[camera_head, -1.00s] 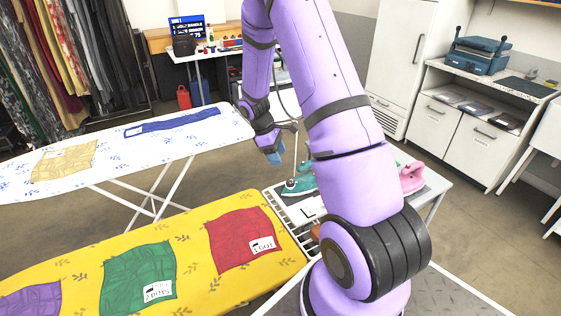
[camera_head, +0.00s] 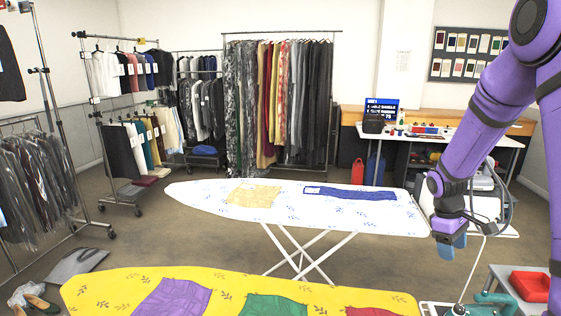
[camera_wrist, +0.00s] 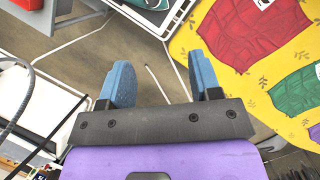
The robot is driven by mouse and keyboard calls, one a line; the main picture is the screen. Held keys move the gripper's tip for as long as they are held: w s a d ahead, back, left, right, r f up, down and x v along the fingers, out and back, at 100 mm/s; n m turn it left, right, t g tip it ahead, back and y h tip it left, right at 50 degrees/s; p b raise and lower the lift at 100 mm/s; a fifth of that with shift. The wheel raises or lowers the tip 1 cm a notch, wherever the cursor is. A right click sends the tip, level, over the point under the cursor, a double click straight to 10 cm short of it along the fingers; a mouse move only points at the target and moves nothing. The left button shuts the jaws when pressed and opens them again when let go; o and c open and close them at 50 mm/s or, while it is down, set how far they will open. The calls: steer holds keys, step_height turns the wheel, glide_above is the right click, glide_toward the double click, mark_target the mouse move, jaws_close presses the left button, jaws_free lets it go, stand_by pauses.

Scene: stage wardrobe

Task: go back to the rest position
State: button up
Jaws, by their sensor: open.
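My gripper (camera_head: 452,243) hangs at the right of the head view, at the end of my purple arm. In the wrist view my gripper (camera_wrist: 160,80) shows two blue fingers spread apart with nothing between them, only the floor beyond. It is to the right of the white ironing board (camera_head: 400,222) and above the level of the yellow ironing board (camera_head: 90,292). It touches nothing that I can see.
A teal iron (camera_head: 492,304) and a red tray (camera_head: 530,285) are at the lower right, below my arm. Purple (camera_head: 172,302), green (camera_head: 272,305) and red (camera_head: 370,311) cloths lie on the yellow board. Clothes racks (camera_head: 280,100) stand behind. Shoes (camera_head: 40,303) lie on the floor.

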steer(key=s+a+r+m+t, duration=0.1)
steer(key=s+a+r+t, duration=0.1)
steer(key=s+a+r, duration=0.4)
steer(key=s+a+r+m+t+y, duration=0.1)
steer(key=s+a+r+m, duration=0.15)
steer(key=r, duration=0.65)
steer(key=s+a+r+m+t, duration=0.1)
steer(key=s+a+r+t, duration=0.1)
steer(key=s+a+r, duration=0.4)
steer(key=s+a+r+m+t+y, duration=0.1)
steer(key=s+a+r, duration=0.3)
steer(key=s, duration=0.5)
steer(key=shift+r+t, duration=0.25)
steer(key=shift+t, duration=0.65)
steer(key=shift+s+d, duration=0.1)
